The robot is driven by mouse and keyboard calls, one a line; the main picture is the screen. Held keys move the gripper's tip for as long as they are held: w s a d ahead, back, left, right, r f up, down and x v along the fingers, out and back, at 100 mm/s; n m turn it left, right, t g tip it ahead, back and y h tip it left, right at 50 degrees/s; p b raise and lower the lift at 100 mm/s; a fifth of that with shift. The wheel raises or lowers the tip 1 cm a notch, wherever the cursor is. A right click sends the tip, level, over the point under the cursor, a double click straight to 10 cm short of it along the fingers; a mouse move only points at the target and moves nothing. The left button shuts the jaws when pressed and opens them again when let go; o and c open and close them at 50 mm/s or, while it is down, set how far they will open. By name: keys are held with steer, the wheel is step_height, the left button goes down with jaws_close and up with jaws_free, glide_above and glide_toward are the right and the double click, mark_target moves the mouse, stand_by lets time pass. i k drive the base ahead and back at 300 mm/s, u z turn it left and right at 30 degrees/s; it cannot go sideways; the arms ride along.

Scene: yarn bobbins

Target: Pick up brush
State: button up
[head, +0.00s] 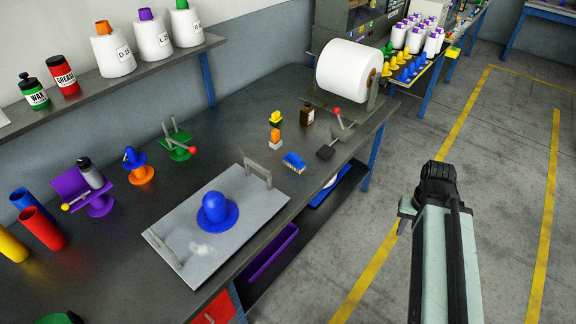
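The brush (294,162) is a small blue block with pale bristles below it. It rests on the dark workbench (330,170) near the front edge, to the right of the grey tray's handle. My gripper (404,213) shows only in part beside the arm, right of the bench and over the floor. It is apart from the brush. The arm hides most of the gripper, so I cannot see whether its fingers are open.
Left of the brush is a grey tray (262,208) with a blue cone-shaped piece (217,211). An orange-and-white item (275,139), a brown bottle (307,114) and a red-knobbed lever device (338,127) stand nearby. A large white roll (347,70) is behind. The floor at right is clear.

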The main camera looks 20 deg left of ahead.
mark_target(293, 160)
steer(key=u, duration=0.9)
steer(key=i, duration=1)
steer(key=k, duration=1)
steer(key=u, duration=4.05)
steer(key=k, duration=1.85)
steer(key=u, duration=0.05)
